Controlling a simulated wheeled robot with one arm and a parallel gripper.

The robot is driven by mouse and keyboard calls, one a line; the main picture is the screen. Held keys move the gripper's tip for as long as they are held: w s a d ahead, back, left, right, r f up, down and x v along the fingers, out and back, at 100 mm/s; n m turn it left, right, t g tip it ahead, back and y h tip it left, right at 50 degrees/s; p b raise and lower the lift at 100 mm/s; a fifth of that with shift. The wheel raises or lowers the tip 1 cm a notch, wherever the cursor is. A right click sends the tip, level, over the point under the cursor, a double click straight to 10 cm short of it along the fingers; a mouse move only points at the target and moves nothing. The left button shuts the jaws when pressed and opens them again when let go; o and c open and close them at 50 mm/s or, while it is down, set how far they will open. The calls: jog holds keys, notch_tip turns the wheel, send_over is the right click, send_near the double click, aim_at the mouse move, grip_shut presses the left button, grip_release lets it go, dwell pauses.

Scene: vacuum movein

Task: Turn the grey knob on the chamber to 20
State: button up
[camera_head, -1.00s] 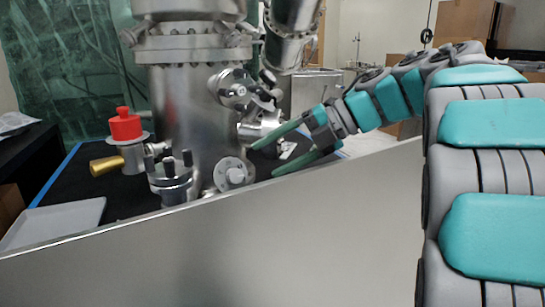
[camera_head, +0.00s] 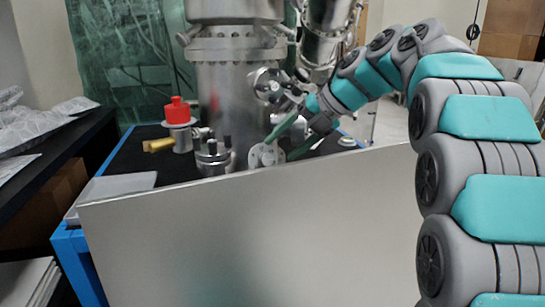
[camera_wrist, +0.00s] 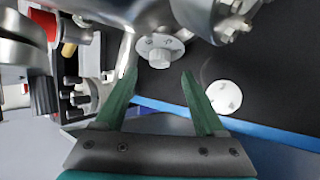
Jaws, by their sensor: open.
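The grey knob (camera_head: 266,155) sits on a round pale plate low on the front of the steel chamber (camera_head: 225,100). In the wrist view the knob (camera_wrist: 159,59) lies ahead of and roughly centred between my fingertips, with the chamber wall (camera_wrist: 140,12) behind it. My gripper (camera_head: 280,149) is open with nothing in it. In the wrist view my gripper (camera_wrist: 159,75) has its two green fingers spread, apparently short of the knob. Any scale marks on the plate are too small to read.
A red-topped valve (camera_head: 177,112) with a brass part stands left of the chamber. A capped port (camera_head: 213,158) is just left of the knob. A grey panel (camera_head: 250,230) fronts the black tabletop. A white disc (camera_wrist: 224,97) lies right of my fingers.

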aim_at(268, 158)
jog(key=shift+x, duration=2.6)
grip_shut()
